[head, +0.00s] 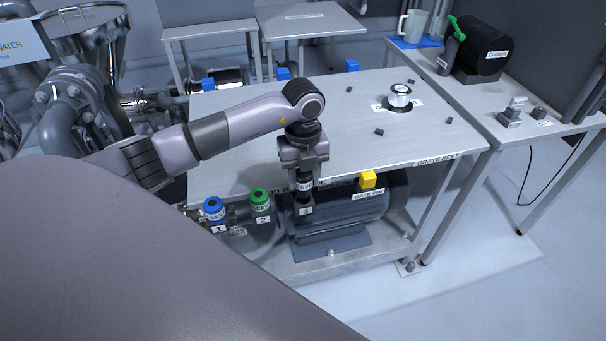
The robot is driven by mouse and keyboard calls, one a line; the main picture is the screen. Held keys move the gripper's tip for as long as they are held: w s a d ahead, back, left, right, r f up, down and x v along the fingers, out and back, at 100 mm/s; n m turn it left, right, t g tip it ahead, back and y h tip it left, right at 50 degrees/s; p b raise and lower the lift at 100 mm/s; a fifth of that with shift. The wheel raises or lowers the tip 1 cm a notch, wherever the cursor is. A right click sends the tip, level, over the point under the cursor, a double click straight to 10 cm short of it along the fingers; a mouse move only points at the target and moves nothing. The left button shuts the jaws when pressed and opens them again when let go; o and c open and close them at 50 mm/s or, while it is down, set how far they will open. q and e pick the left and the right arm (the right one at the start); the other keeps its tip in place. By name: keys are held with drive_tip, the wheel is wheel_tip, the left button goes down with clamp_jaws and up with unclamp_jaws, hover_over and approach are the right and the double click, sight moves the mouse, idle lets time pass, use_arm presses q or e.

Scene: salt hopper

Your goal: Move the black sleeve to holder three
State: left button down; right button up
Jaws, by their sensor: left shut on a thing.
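My left gripper (304,175) points down at the table's front edge and is shut on the black sleeve (304,185), whose white label partly shows between the fingers. The sleeve is directly above or in holder three (306,211), marked with a 3; I cannot tell whether it is seated. A blue sleeve (213,207) stands at holder one (219,228). A green sleeve (260,197) stands at holder two (263,219). My right gripper is not in view.
A dark motor (350,215) is below. Steel piping (75,100) is at left.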

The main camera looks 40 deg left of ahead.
sight(303, 188)
use_arm(q)
drive_tip(key=shift+f+b, duration=1.5)
drive_tip(key=shift+f, duration=0.65)
idle(0.4)
unclamp_jaws()
drive_tip(key=shift+r, duration=0.1)
idle(0.5)
drive_tip(key=shift+r+p, duration=2.6)
drive_tip(key=shift+r, duration=0.4)
drive_tip(key=shift+r+b, duration=0.4)
drive_tip(key=shift+r, duration=3.15)
